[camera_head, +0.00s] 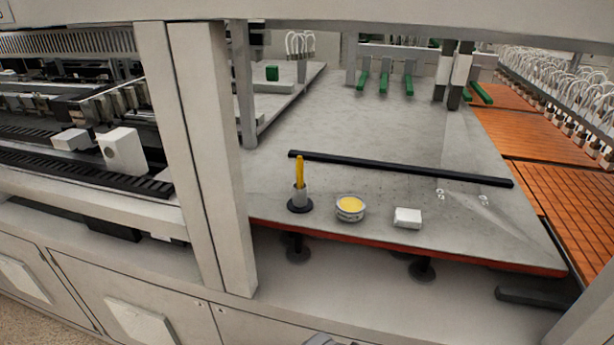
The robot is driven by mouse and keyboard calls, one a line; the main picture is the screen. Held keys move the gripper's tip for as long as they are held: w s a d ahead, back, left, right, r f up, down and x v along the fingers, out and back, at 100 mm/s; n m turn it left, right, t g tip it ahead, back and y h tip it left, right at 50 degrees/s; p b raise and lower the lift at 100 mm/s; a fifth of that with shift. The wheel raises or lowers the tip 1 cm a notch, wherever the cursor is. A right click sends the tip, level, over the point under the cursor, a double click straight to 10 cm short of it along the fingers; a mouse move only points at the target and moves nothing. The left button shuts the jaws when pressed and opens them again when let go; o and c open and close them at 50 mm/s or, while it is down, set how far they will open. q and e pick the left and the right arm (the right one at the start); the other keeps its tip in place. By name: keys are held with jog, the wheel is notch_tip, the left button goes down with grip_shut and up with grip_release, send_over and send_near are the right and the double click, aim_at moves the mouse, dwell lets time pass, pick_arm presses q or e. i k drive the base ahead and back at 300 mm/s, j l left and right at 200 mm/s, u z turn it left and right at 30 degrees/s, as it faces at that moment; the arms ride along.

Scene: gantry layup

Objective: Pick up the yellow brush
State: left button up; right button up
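The yellow brush (299,171) stands upright in a small grey holder (300,196) with a dark round base, near the front left of the grey table plate (390,128). Its yellow handle points up, and its lower end is hidden in the holder. Neither of my grippers can be made out in the head view. A small grey shape at the bottom edge is too cut off to identify.
Right of the brush are a round tin with yellow contents (350,206) and a small white block (408,218). A black bar (400,168) lies behind them. A pale upright post (212,155) stands left of the brush, and a beam (330,20) crosses above.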

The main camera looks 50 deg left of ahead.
aim_at(299, 163)
jog(key=i+u, duration=0.15)
jog(key=u, duration=0.3)
jog(key=i+u, duration=0.15)
jog(key=u, duration=0.25)
jog(key=l, duration=0.05)
